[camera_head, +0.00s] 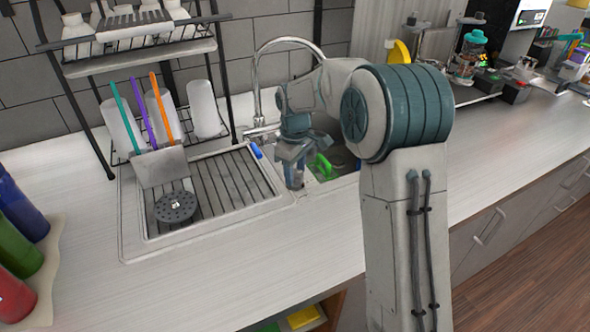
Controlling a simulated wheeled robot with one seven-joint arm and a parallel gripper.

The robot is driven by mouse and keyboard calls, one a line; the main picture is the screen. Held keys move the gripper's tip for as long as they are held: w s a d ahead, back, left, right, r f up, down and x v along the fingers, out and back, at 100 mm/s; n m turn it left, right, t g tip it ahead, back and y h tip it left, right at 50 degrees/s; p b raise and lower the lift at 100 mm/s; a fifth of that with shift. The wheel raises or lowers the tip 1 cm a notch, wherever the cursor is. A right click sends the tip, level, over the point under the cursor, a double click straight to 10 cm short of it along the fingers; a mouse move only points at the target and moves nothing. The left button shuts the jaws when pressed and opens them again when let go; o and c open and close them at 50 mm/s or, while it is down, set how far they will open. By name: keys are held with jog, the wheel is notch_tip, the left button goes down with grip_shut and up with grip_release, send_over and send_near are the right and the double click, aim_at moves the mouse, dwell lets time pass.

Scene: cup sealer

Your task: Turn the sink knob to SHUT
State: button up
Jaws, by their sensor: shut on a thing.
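The sink has a tall curved metal faucet (256,85) at the back and a basin on the right, partly hidden by my arm. My gripper (294,180) points down at the strip between the ribbed drainboard (222,187) and the basin. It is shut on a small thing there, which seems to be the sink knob. The fingers and wrist cover the knob, so its outline and setting cannot be read.
A green item (322,166) lies in the basin beside my gripper. A blue-tipped item (256,151) rests at the drainboard edge. A dish rack (130,50) with white bottles and cups stands behind left. The front counter (250,265) is clear.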

aim_at(295, 173)
jog(key=shift+r+n, duration=0.1)
jog(key=shift+n, duration=0.2)
dwell(0.4)
jog(key=o, duration=1)
notch_tip(295, 173, up, 14)
jog(key=shift+f+b, duration=0.1)
jog(key=shift+b, duration=0.2)
